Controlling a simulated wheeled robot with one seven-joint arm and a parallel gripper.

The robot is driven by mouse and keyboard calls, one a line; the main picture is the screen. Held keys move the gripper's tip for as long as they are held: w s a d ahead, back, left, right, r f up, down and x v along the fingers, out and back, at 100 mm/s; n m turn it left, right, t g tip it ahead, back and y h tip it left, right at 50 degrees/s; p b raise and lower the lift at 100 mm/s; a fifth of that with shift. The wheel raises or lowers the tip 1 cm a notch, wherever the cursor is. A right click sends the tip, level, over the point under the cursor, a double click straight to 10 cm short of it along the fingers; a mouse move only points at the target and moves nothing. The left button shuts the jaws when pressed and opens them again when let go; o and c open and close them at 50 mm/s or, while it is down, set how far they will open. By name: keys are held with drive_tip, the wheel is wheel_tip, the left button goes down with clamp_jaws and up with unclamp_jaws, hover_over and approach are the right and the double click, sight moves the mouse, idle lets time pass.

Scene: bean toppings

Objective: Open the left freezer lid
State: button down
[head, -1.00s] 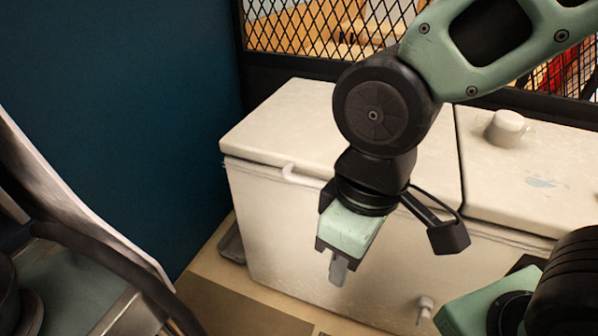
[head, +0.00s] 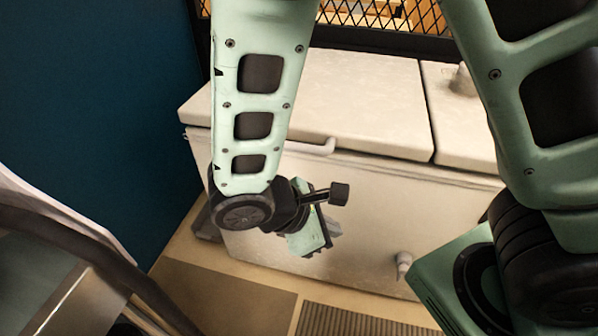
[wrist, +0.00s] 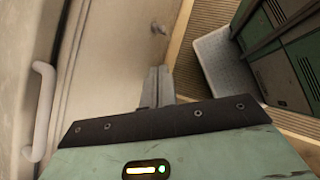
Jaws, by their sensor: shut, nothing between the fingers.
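The white chest freezer stands against the mesh wall, with its left lid (head: 372,100) closed. The lid's handle (head: 310,146) is a pale bar on the front edge, partly hidden behind my arm in the head view. In the wrist view the handle (wrist: 40,110) is at the left, apart from my fingers. My gripper (head: 334,230) is shut and empty, in front of the freezer's front face and below the handle. The shut fingers also show in the wrist view (wrist: 158,84).
The closed right lid (head: 465,125) carries a white cup-like object (head: 463,80). A small knob (head: 403,262) sticks out low on the freezer front. A blue wall (head: 110,110) is at the left. A ribbed mat (head: 350,322) lies on the floor.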

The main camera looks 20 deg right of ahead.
drive_tip(key=w+a+f+n+t+h+b, duration=0.1)
drive_tip(key=w+f+n+t+h+b, duration=0.1)
drive_tip(key=w+f+n+t, duration=0.4)
drive_tip(key=w+a+f+n+t+h+b, duration=0.1)
drive_tip(key=w+f+n+t+h+b, duration=0.2)
drive_tip(key=w+n+t, duration=0.5)
drive_tip(key=w+d+r+y+p, duration=0.1)
drive_tip(key=w+d+r+p, duration=0.1)
drive_tip(key=w+d+r, duration=0.2)
drive_tip(key=shift+w+d+m+t, duration=0.35)
drive_tip(key=shift+w+d, duration=0.85)
drive_tip(key=shift+w, duration=0.6)
